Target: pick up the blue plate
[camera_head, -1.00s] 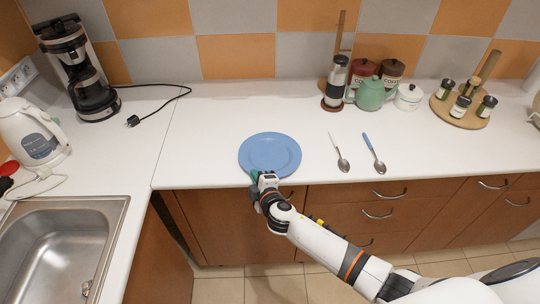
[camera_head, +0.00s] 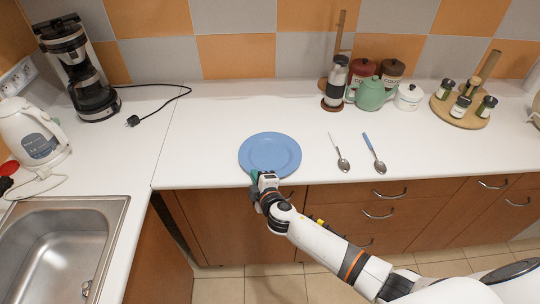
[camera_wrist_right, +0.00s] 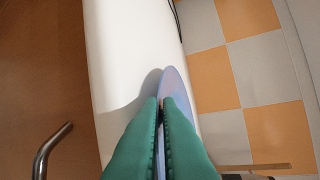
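The blue plate (camera_head: 270,154) is on the white counter near its front edge in the head view. My right gripper (camera_head: 256,177) is at the plate's near rim, slightly left of its middle. In the right wrist view, the green fingers (camera_wrist_right: 160,102) are close together with the thin edge of the blue plate (camera_wrist_right: 174,86) between them. They look shut on the rim. The plate shows nearly edge-on there, with a shadow on the counter beside it. My left gripper is not in view.
Two spoons (camera_head: 374,154) lie right of the plate. A green teapot (camera_head: 371,94), canisters and a wooden spice stand (camera_head: 462,111) are at the back right. A coffee maker (camera_head: 80,75), kettle (camera_head: 32,133) and sink (camera_head: 62,240) are at left. Counter behind the plate is clear.

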